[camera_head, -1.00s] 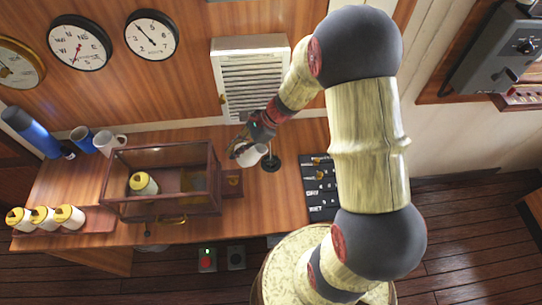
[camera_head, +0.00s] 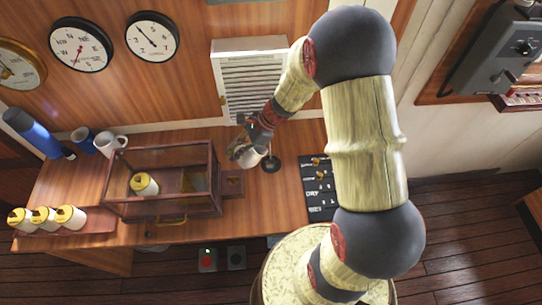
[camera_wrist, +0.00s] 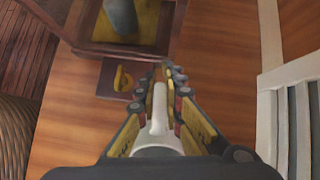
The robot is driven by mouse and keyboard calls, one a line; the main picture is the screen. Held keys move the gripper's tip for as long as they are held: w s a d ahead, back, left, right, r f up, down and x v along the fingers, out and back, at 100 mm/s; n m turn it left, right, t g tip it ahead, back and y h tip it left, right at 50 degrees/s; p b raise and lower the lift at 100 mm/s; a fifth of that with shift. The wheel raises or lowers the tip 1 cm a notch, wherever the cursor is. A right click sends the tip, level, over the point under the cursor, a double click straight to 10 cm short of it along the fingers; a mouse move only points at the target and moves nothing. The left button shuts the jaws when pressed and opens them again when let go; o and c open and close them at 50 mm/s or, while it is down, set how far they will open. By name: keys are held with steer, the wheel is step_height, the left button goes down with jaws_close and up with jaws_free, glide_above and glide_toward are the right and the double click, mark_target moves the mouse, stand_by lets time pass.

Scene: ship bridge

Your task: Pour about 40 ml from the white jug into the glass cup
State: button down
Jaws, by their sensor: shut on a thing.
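The white jug (camera_head: 254,157) is in my gripper (camera_head: 243,148), above the right part of the wooden desk, just right of the glass case. In the wrist view, my gripper (camera_wrist: 165,85) is shut on a white part of the jug (camera_wrist: 158,118), between its yellow-sided fingers. My fingers hide part of the jug, and its contents do not show. I cannot make out a glass cup in either view.
A black round piece (camera_head: 271,163) is close on the right.

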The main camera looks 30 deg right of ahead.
step_height(320, 180, up, 11)
steer(key=a+g+h+p, duration=0.1)
steer(key=h+p, duration=0.3)
steer(key=p, duration=1.7)
steer(key=shift+w+a+f, duration=0.15)
steer(key=shift+w+a, duration=0.25)
steer(key=shift+a, duration=0.5)
steer(key=p, duration=0.3)
steer(key=shift+w+a+r, duration=0.1)
steer(key=shift+a+r, duration=0.05)
steer(key=shift+r, duration=0.15)
steer(key=h+p, duration=0.1)
steer(key=p, duration=0.1)
steer(key=g+h+p, duration=0.1)
steer(key=p, duration=0.1)
steer(key=shift+w+a+r, duration=0.2)
steer(key=shift+a, duration=0.2)
steer(key=shift+w+a+h, duration=0.1)
steer(key=shift+a+h, duration=0.05)
steer(key=shift+h, duration=0.55)
